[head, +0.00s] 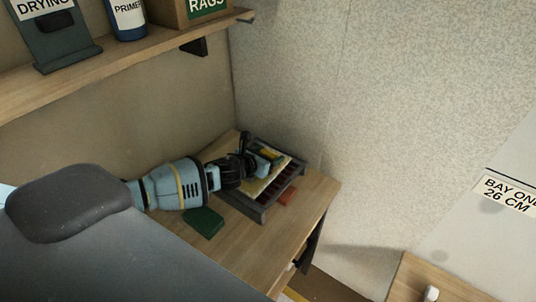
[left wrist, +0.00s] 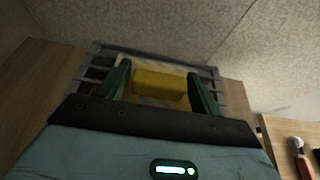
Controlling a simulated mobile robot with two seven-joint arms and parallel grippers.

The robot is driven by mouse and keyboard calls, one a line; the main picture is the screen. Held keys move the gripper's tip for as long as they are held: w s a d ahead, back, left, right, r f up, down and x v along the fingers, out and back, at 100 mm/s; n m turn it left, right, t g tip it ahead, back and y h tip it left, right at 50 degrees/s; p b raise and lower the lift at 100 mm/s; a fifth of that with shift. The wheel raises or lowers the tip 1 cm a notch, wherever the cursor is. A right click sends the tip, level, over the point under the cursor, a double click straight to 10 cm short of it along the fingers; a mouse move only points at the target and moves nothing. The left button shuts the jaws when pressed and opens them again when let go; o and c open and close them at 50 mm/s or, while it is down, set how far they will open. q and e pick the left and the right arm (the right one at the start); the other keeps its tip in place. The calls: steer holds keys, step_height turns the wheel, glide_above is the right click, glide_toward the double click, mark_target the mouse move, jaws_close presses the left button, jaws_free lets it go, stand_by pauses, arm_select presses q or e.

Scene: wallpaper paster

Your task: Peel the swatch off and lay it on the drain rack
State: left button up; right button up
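The dark grey drain rack (head: 262,207) stands on a wooden bench top against the wall, and its slatted rim also shows in the left wrist view (left wrist: 95,60). A pale and yellow swatch (head: 257,187) lies on or just above the slats; exact contact cannot be told. The right gripper is out of view.
A shelf (head: 120,72) above holds a primer can (head: 128,18) and a rags box (head: 200,10). A panel labelled bay one (head: 508,194) is at right.

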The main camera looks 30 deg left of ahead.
arm_select(q)
steer(key=shift+o, duration=1.4)
steer(key=p+v, duration=0.1)
steer(key=v, duration=0.5)
steer(key=shift+s+r, duration=0.15)
steer(key=shift+s, duration=0.05)
steer(key=shift+s+a+r, duration=0.1)
steer(key=shift+s+r, duration=0.15)
steer(key=shift+s, duration=0.4)
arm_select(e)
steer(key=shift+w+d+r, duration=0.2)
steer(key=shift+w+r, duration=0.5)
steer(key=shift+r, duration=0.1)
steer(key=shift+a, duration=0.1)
arm_select(q)
steer(key=shift+f, duration=0.1)
